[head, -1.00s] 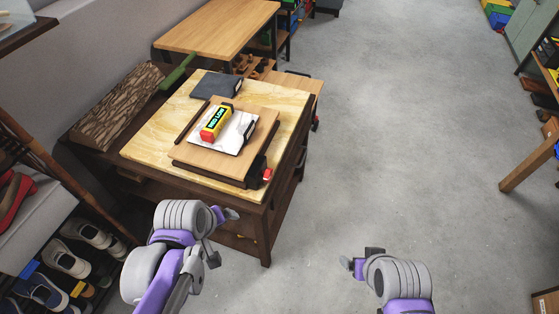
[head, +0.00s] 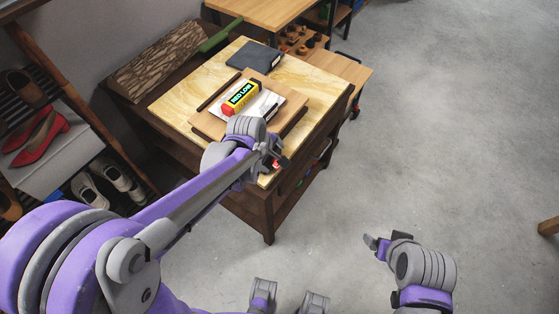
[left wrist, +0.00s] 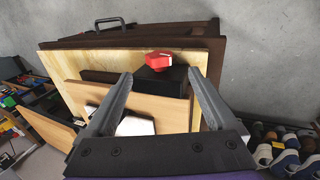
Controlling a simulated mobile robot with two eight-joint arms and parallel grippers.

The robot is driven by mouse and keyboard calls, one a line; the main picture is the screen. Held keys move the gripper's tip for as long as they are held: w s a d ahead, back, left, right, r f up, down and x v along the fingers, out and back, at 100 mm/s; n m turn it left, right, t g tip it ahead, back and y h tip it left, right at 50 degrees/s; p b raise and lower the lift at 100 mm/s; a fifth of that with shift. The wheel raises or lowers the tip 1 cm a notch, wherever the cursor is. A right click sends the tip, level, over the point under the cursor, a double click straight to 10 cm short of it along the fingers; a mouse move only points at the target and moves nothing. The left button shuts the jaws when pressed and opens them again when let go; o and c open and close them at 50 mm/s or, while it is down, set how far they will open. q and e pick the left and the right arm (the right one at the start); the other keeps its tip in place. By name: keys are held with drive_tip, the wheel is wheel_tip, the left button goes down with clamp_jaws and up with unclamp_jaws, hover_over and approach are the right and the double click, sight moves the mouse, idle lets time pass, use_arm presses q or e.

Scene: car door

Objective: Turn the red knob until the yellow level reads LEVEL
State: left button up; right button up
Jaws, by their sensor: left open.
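In the left wrist view the red knob (left wrist: 158,58) stands on a black block, beyond and between the open fingers of my left gripper (left wrist: 160,80). The fingers appear apart from it. My right gripper (head: 378,245) is over the floor, far from the knob; its jaws are unclear.
The board is on a wooden cart (head: 190,105) with a pale top. A dark notebook (head: 255,56) lies behind the level, and a dark pencil-like strip (head: 218,91) lies left. A shoe rack (head: 105,180) stands at left.

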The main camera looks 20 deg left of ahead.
use_arm(q)
drive_tip(key=x, duration=0.7)
drive_tip(key=shift+w+f+b, duration=0.15)
drive_tip(key=shift+f+b, duration=0.15)
drive_tip(key=shift+b, duration=0.1)
drive_tip(key=shift+c, duration=0.2)
drive_tip(key=c, duration=1.3)
drive_tip(key=shift+w+d+g+y, duration=0.1)
drive_tip(key=shift+g+y, duration=0.1)
drive_tip(key=shift+g, duration=0.3)
drive_tip(key=shift+w+d+g+y, duration=0.1)
drive_tip(key=shift+w+g+y, duration=0.1)
drive_tip(key=shift+g, duration=0.3)
drive_tip(key=g+y+b, duration=0.1)
drive_tip(key=g, duration=0.1)
drive_tip(key=shift+w+g, duration=0.15)
drive_tip(key=shift+g, duration=0.25)
drive_tip(key=shift+c, duration=0.2)
drive_tip(key=shift+r, duration=0.1)
drive_tip(key=o, duration=1.4)
